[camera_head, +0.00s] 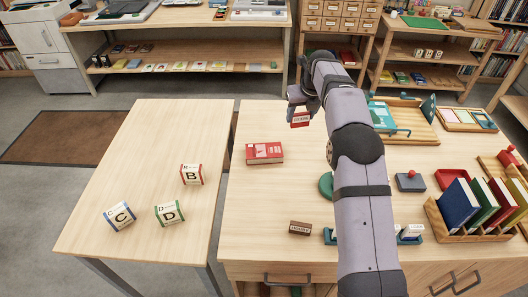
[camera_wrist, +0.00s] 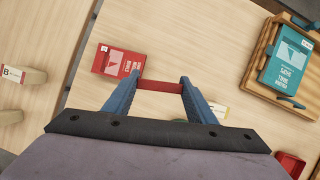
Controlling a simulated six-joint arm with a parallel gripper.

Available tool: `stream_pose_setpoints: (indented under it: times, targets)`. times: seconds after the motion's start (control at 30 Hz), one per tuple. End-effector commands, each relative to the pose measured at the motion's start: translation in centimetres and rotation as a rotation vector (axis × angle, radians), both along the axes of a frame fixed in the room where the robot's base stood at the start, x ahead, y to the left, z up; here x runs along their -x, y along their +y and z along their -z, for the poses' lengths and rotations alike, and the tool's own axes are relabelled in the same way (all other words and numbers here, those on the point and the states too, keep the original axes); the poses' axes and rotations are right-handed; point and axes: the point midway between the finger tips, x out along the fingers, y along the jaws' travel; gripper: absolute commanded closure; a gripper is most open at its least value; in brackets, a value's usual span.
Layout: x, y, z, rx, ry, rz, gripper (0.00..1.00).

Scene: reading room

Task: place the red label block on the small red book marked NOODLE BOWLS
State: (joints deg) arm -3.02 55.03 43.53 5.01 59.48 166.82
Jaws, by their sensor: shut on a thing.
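A small red block (camera_head: 300,119) with a pale label on its side is held between the fingertips of my gripper (camera_head: 302,97). In the wrist view the red block (camera_wrist: 160,87) spans the gap between the two blue fingers (camera_wrist: 160,83). A small red book (camera_head: 264,153) with white print lies flat on the right table near its left edge. It also shows in the wrist view (camera_wrist: 119,62), just beyond and left of the fingers. Its print is too small to read surely. The held block is apart from the book, above the table and to the book's upper right in the head view.
A dark brown label block (camera_head: 300,228) lies nearer the front. A green round thing (camera_head: 326,186) is partly behind my arm. A wooden rack (camera_head: 468,236) holds upright books at right. A wooden tray (camera_head: 424,134) stands behind. Letter blocks (camera_head: 191,174) sit on the left table.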

Motion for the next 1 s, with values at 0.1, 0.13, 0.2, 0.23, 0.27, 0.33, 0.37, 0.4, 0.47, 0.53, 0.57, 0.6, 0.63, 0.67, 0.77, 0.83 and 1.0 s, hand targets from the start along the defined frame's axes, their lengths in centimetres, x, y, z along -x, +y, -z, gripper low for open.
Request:
stream_pose_setpoints:
  times: [0.1,0.13,0.2,0.23,0.27,0.33,0.37,0.4,0.47,0.53,0.57,0.6,0.63,0.67,0.77,0.83,1.0]
  targets:
    - [0.7,3.5,1.8,-0.001,0.001,-0.052,0.71]
    - [0.8,4.3,2.2,0.000,0.001,-0.065,0.71]
    - [1.2,6.0,2.9,0.000,0.000,-0.091,0.71]
    - [1.3,6.6,3.0,0.000,0.000,-0.101,0.71]
    - [1.4,7.1,3.2,0.000,-0.001,-0.109,0.71]
    - [1.6,8.2,3.3,-0.001,-0.002,-0.126,0.71]
    - [1.7,8.5,3.3,0.000,-0.002,-0.131,0.71]
    - [1.7,8.9,3.3,0.000,-0.002,-0.136,0.71]
    - [1.8,9.2,3.3,0.000,-0.002,-0.142,0.71]
    - [1.8,9.3,3.3,0.000,-0.002,-0.142,0.71]
    - [1.8,9.2,3.3,0.000,-0.002,-0.142,0.71]
    - [1.8,9.2,3.4,0.000,-0.001,-0.142,0.71]
    - [1.8,9.2,3.5,0.000,-0.001,-0.141,0.71]
    - [1.8,9.2,3.7,-0.001,0.000,-0.141,0.71]
    - [1.9,9.2,4.8,-0.001,0.002,-0.141,0.71]
    - [1.9,9.2,5.9,-0.001,0.003,-0.140,0.71]
    - [1.9,9.2,8.3,-0.001,0.002,-0.141,0.71]
